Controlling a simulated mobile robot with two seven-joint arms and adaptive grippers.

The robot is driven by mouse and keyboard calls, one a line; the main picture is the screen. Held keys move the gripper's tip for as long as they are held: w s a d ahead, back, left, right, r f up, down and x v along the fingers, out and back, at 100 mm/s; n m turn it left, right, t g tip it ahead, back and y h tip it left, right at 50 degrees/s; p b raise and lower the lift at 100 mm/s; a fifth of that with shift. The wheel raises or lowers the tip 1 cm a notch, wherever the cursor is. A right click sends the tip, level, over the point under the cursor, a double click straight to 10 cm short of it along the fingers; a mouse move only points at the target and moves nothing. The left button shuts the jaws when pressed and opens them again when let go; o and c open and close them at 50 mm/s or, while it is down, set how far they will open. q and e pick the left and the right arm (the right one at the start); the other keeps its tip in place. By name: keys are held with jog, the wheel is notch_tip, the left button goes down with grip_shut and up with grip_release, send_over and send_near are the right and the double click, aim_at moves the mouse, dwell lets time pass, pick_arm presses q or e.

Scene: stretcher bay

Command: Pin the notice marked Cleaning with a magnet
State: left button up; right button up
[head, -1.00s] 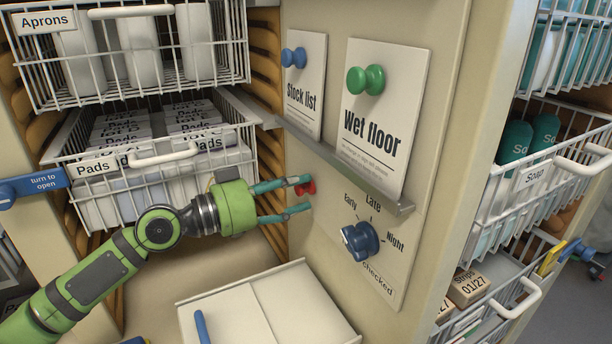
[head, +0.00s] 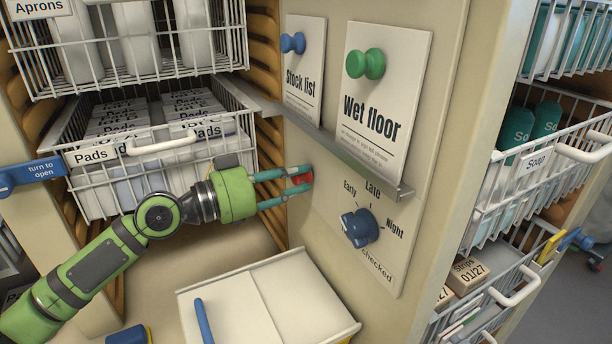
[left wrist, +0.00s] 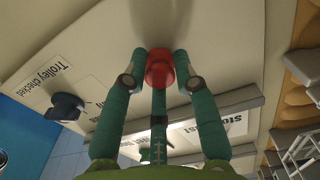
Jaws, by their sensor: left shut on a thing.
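My left gripper (head: 286,188) is shut on a red magnet (head: 302,176) at the cream panel, below the metal ledge (head: 345,160). The left wrist view shows the red magnet (left wrist: 159,68) between the two teal fingers; whether it touches the panel I cannot tell. Above, a notice marked Stock list (head: 302,95) has a blue magnet (head: 292,43) on it. Beside it, a notice marked Wet floor (head: 385,95) has a green magnet (head: 365,64). No notice marked Cleaning is in view. My right gripper is not in view.
A blue knob (head: 360,228) with Early, Late and Night marks sits right of the gripper. Wire baskets of Pads (head: 165,145) and Aprons (head: 125,85) are at left. A white lidded box (head: 265,305) stands below. Soap and Strips baskets are at right.

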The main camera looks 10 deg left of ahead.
aim_at(293, 178)
pick_arm(q)
jog(key=shift+s+a+f+b, duration=0.1)
jog(key=shift+s+a+b, duration=0.3)
jog(key=shift+a, duration=0.2)
jog(key=shift+b+v, duration=1.4)
jog(key=shift+v, duration=0.1)
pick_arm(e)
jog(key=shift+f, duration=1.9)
